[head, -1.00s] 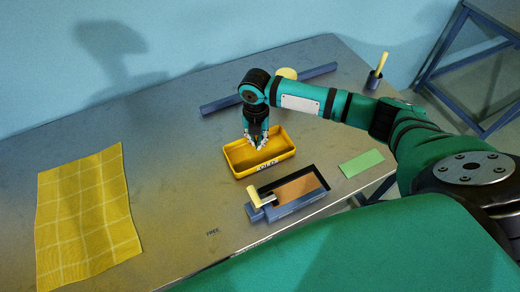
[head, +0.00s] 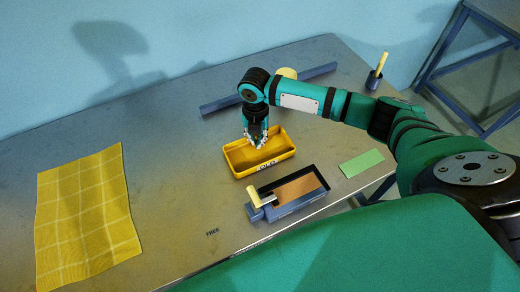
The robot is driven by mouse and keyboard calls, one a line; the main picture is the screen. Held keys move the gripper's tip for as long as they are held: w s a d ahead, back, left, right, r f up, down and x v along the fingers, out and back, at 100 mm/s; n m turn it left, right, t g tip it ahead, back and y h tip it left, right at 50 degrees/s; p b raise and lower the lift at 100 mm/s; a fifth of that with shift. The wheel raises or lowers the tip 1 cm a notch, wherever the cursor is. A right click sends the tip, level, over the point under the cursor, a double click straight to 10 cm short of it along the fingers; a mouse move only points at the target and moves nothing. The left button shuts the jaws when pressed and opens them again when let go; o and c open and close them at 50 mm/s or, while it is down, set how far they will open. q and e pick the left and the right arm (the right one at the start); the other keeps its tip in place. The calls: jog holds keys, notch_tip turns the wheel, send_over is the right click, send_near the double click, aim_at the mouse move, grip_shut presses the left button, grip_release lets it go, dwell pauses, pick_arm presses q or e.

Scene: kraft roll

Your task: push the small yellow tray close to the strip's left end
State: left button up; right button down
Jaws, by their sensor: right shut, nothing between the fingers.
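The small yellow tray (head: 236,168) lies on the grey table, a little right of the middle of the head view. It is a shallow open box with markings on its front wall. My right gripper (head: 256,146) points down over the tray's inside, near its back left part. Its fingers are shut and hold nothing. I cannot tell whether the fingertips touch the tray. A long blue-grey strip (head: 318,74) lies behind the tray, and its left end is bare. My arm hides part of the strip's middle. My left gripper is not in view.
A blue-grey box (head: 300,203) with a brown surface and a pale-handled tool stands in front of the tray. A green card (head: 361,162) lies to the right, a yellow checked cloth (head: 85,215) to the left.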

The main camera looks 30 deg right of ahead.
jog(key=shift+w+d+b, duration=0.15)
jog(key=shift+w+b, duration=0.4)
jog(key=shift+w, duration=0.65)
jog(key=shift+w+d+b, duration=0.15)
jog(key=shift+w+b, duration=0.35)
jog(key=shift+w, duration=0.7)
jog(key=shift+w+d+b, duration=0.15)
jog(key=shift+w+b, duration=0.55)
jog(key=shift+w, duration=0.55)
jog(key=shift+w+d+f+b, duration=0.1)
jog(key=shift+w+d+b, duration=0.05)
jog(key=shift+w+b, duration=0.8)
jog(key=shift+w+d+b, duration=0.1)
jog(key=shift+w+b, duration=0.6)
jog(key=shift+w, duration=0.4)
jog(key=shift+w+d+b, duration=0.2)
jog(key=shift+w+b, duration=1.55)
jog(key=shift+b, duration=0.1)
jog(key=shift+s+p, duration=0.1)
jog(key=shift+p, duration=0.35)
jog(key=shift+s+p, duration=0.55)
jog(key=shift+p, duration=0.45)
notch_tip(320, 180, up, 7)
jog(key=p, duration=0.6)
jog(key=shift+p, duration=0.3)
jog(key=shift+r, duration=0.2)
